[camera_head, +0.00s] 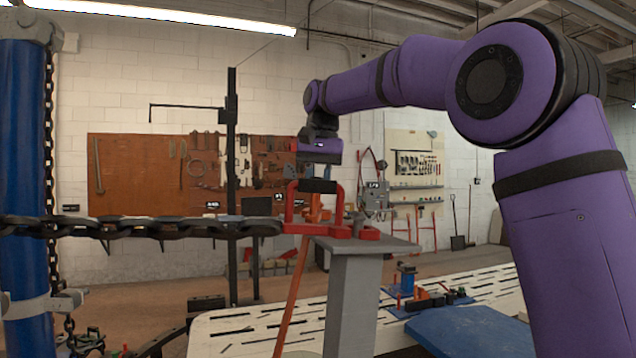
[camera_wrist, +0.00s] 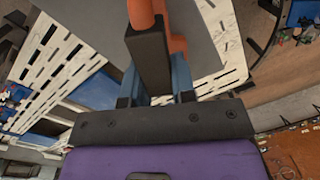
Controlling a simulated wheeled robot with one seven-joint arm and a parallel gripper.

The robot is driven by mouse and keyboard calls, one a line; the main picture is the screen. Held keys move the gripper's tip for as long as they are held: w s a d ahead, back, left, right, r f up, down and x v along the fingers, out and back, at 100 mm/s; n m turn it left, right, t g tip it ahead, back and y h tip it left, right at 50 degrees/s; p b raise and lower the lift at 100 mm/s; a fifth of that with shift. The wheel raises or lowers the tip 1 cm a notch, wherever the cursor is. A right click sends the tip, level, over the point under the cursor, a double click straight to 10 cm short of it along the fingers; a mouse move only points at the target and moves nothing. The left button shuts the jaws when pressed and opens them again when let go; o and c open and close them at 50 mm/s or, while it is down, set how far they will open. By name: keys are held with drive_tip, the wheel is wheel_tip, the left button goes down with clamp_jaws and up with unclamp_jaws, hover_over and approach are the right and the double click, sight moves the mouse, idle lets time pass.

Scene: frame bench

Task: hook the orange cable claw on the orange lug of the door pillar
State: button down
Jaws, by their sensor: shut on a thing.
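The orange-red claw (camera_head: 306,228) has a raised handle frame with a black grip bar, and its left end meets a heavy dark chain (camera_head: 140,228). My gripper (camera_head: 318,174) is above it, shut on the black bar. In the wrist view the bar (camera_wrist: 150,58) lies between my gripper's blue-grey fingers (camera_wrist: 156,86), with orange ends (camera_wrist: 141,12) beyond. The claw is at the top of a grey pillar (camera_head: 353,300), beside an orange-red lug (camera_head: 369,234) on its plate. I cannot tell whether the claw is hooked on the lug or only next to it.
An orange bar (camera_head: 293,295) slants down left of the pillar. A slotted white bench (camera_head: 240,328) with clamps and a blue plate (camera_head: 480,332) lies behind and right. A blue post (camera_head: 22,150) with a hanging chain stands at far left.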

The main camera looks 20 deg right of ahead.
drive_tip(key=c, duration=0.9)
unclamp_jaws()
drive_tip(key=shift+o, duration=0.2)
drive_tip(key=r, duration=0.7)
drive_tip(key=d+r, duration=0.1)
drive_tip(key=r, duration=0.2)
drive_tip(key=shift+r, duration=0.4)
drive_tip(key=shift+s, duration=0.1)
